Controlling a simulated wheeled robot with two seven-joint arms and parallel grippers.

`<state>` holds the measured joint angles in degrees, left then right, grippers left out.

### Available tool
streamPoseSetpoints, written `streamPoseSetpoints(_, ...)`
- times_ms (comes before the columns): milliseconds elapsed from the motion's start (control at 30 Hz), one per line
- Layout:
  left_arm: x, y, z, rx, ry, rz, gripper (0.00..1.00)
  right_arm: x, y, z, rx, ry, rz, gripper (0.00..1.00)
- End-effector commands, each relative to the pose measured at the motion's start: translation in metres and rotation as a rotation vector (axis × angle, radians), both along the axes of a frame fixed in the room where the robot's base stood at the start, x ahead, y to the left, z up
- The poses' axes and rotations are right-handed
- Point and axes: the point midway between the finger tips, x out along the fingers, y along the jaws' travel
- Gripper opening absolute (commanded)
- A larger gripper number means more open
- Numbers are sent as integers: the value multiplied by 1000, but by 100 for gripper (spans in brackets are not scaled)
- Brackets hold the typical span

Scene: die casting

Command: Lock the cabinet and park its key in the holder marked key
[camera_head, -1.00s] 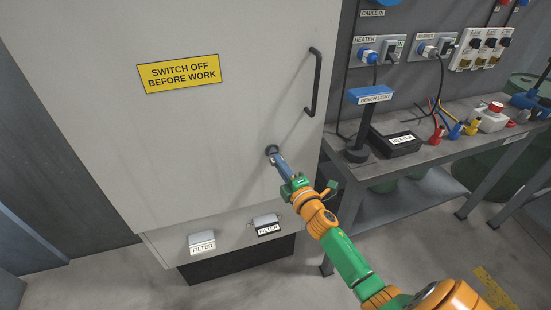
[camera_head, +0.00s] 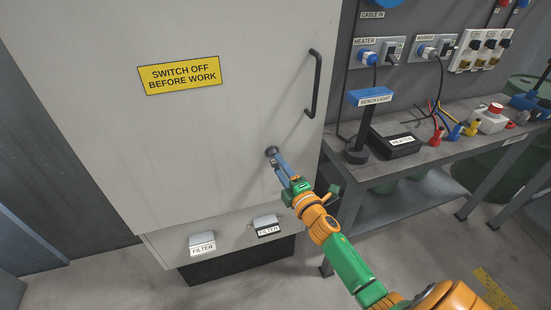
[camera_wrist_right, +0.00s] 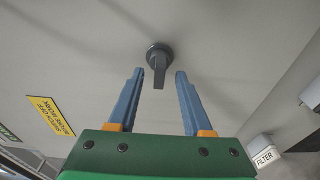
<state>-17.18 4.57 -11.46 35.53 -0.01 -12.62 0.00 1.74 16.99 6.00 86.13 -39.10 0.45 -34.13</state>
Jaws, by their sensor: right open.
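The grey cabinet (camera_head: 110,60) stands with its door flush in its frame. A dark round lock with a key in it (camera_wrist_right: 158,62) sits on the door; in the head view the lock (camera_head: 271,151) is low on the right side. The key's flat bow points toward my right gripper. My right gripper (camera_wrist_right: 158,85) is open, with its blue fingers on either side of the key's bow and a gap on each side. It also shows in the head view (camera_head: 277,165), just below the lock. My left gripper is not in view. I see no holder marked key.
A black door handle (camera_head: 313,83) stands out above the lock. Two boxes marked FILTER (camera_head: 202,243) are on the ledge below. At right, a bench (camera_head: 440,151) carries a lamp (camera_head: 366,125), a heater box (camera_head: 396,142) and coloured leads.

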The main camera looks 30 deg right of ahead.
Motion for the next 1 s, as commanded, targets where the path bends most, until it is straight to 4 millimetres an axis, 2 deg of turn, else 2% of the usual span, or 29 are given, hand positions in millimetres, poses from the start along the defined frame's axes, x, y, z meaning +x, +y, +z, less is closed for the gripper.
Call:
streamPoseSetpoints(133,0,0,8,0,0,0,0,-17,3,2,-1,2,-2,50)
streamPoseSetpoints(600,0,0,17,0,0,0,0,-68,13,1,1,3,-3,50)
streamPoseSetpoints(733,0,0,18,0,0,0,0,-76,14,1,-1,1,-2,50)
streamPoseSetpoints(1000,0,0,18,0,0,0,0,-76,14,1,-2,0,-2,50)
